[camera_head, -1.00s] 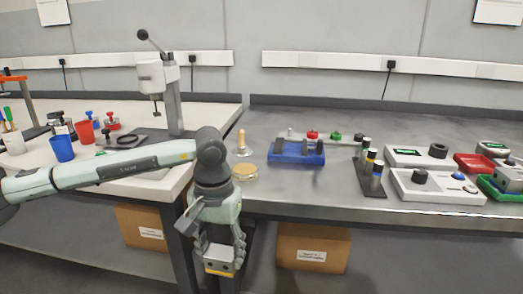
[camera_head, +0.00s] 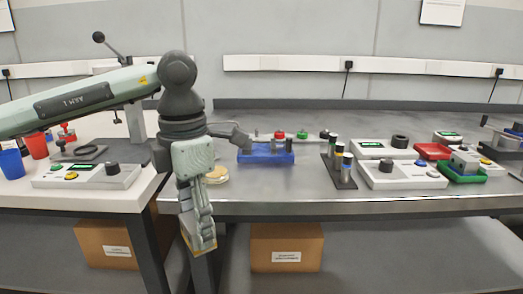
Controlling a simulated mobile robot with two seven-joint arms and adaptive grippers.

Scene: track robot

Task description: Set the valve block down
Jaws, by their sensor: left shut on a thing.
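My right gripper is not in view.
The grey table (camera_head: 300,195) has free room along its front middle. On it stand a blue rack (camera_head: 266,157), a dark stand with vials (camera_head: 345,182), white instruments (camera_head: 400,178), a red tray (camera_head: 432,152) and a green tray (camera_head: 463,177) holding a grey block.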

